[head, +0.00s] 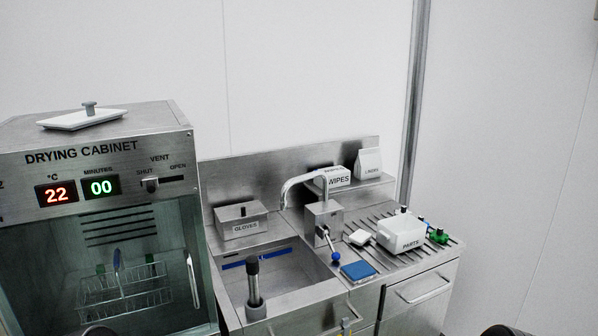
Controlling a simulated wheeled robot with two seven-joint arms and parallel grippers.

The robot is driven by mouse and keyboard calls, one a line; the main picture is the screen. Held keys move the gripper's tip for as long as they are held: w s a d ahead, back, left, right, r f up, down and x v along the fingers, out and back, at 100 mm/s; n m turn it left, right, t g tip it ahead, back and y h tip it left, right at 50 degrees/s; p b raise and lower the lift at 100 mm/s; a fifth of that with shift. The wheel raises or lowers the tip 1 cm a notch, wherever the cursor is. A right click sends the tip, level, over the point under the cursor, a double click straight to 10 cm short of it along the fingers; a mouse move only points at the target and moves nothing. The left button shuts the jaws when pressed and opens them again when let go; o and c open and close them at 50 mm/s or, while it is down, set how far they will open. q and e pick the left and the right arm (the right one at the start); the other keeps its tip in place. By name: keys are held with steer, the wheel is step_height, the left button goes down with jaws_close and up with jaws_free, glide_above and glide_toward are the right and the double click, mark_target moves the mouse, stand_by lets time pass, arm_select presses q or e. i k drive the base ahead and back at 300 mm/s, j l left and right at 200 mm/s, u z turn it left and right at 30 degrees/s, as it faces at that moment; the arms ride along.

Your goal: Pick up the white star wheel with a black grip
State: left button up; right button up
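I cannot make out a white star wheel with a black grip in the head view. A small black grip (403,209) stands on top of the white PARTS box (402,235) on the ribbed drainboard. Whether it belongs to a lid or to something in the box, I cannot tell. The inside of the box is hidden. Neither of my grippers is in view; only dark rounded shapes show at the bottom edge.
The drying cabinet (95,150) stands left, a wire rack (125,290) inside and a white tray (82,118) on top. The sink (300,290) holds a dark-gripped upright tool (253,275).

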mark_target(402, 211)
steer(key=i+l+z, duration=0.2)
steer(key=i+l, duration=0.15)
steer(key=i+l+z, duration=0.15)
steer(key=i, duration=0.4)
steer(key=i+l+z, duration=0.2)
steer(key=i+l, duration=0.15)
steer(key=i, duration=0.15)
steer(key=i+l+z, duration=0.2)
steer(key=i, duration=0.25)
